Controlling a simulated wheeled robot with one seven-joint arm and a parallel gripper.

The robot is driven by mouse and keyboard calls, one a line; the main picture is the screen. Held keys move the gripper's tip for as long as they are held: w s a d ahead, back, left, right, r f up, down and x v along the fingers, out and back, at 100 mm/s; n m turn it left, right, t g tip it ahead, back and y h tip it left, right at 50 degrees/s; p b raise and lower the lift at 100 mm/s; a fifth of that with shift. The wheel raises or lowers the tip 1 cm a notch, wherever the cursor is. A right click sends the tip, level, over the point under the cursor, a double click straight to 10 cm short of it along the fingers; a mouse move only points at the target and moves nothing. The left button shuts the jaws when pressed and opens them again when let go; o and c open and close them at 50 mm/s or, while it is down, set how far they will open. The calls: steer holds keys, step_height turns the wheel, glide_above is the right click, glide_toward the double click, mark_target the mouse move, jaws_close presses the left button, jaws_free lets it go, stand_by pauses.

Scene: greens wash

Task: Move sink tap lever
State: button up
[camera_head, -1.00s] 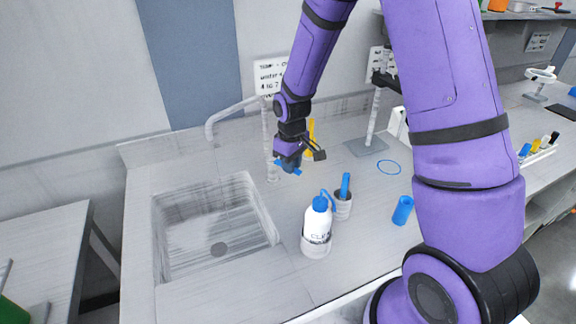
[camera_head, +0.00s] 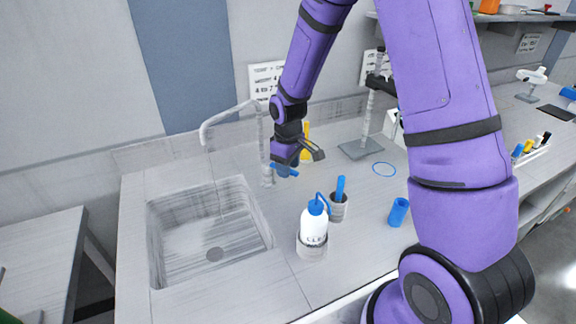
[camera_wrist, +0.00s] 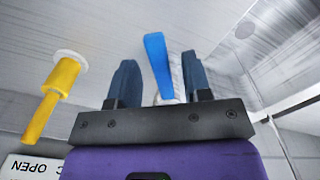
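The sink tap (camera_head: 262,145) stands behind the sink (camera_head: 150,245), with its spout (camera_head: 232,109) reaching left over the basin. Its bright blue lever (camera_head: 284,171) shows at my gripper in the head view. In the wrist view the lever (camera_wrist: 158,62) lies between the two dark blue fingers of my gripper (camera_wrist: 160,82). The fingers are apart, with a gap on each side of the lever, the narrower on the right. A faint pale streak (camera_head: 219,190) shows below the spout, like running water. The lever's base is partly hidden by my gripper.
A yellow fitting (camera_wrist: 60,85) stands close beside my gripper, behind it in the head view (camera_head: 306,146). A white wash bottle (camera_head: 313,228), a cup with a blue handle (camera_head: 339,205) and a blue cylinder (camera_head: 398,212) stand in front. A clamp stand (camera_head: 362,149) is to the right.

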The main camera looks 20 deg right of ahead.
step_height(320, 180, up, 11)
stand_by(0.7)
steer(key=shift+f, duration=0.1)
steer(key=s+d+r+m+t, duration=0.2)
steer(key=s+r+m+t, duration=0.1)
steer(key=s+r, duration=1.05)
steer(key=s+r+m+t, duration=0.2)
steer(key=s+r, duration=0.4)
steer(key=s, duration=0.8)
steer(key=shift+d+r+m, duration=0.35)
steer(key=shift+m, duration=0.55)
